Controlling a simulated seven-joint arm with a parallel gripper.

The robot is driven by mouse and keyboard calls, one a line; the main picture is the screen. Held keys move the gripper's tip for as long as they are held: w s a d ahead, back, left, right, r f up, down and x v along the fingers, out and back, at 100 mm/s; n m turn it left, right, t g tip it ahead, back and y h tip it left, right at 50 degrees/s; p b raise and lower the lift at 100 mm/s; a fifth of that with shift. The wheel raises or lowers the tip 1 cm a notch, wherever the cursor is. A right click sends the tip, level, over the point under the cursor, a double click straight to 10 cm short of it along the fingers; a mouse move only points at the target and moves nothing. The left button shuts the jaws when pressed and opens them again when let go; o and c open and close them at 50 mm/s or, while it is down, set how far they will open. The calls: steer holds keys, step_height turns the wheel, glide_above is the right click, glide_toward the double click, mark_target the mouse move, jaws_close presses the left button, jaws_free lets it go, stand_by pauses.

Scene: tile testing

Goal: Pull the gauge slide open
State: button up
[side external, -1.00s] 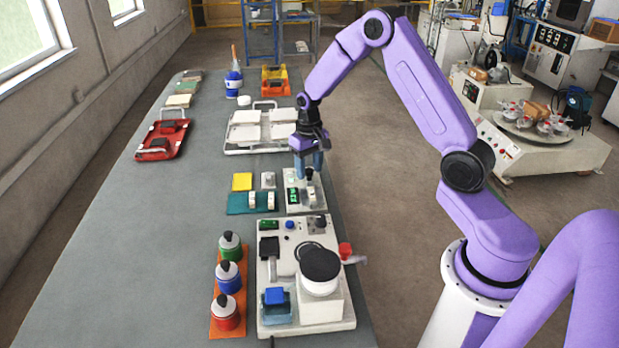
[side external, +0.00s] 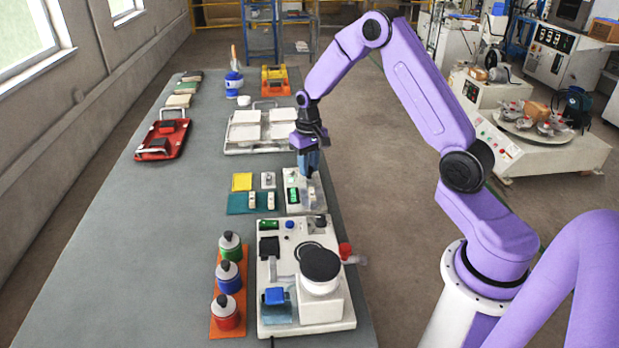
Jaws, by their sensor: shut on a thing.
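The gauge (side external: 291,205) is a small pale box with a green display, standing on the bench just behind the larger white machine. My gripper (side external: 308,174) points down over the right part of the gauge, with its blue fingers close together. It is shut on the gauge slide, which is mostly hidden by the fingers. How far the slide stands open cannot be told at this size.
A white machine (side external: 266,325) with a black-topped cylinder and a red-knobbed lever stands in front. Several bottles stand on an orange strip (side external: 215,330) to its left. A teal mat (side external: 237,208) lies left of the gauge, and a white tray (side external: 232,150) lies behind.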

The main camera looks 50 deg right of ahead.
steer(key=shift+w+d, duration=0.45)
steer(key=shift+d, duration=0.05)
steer(key=shift+w+r, duration=0.1)
stand_by(0.3)
steer(key=o, duration=0.9)
steer(key=shift+c, duration=0.2)
steer(key=shift+r, duration=2.95)
steer(key=shift+a, duration=0.1)
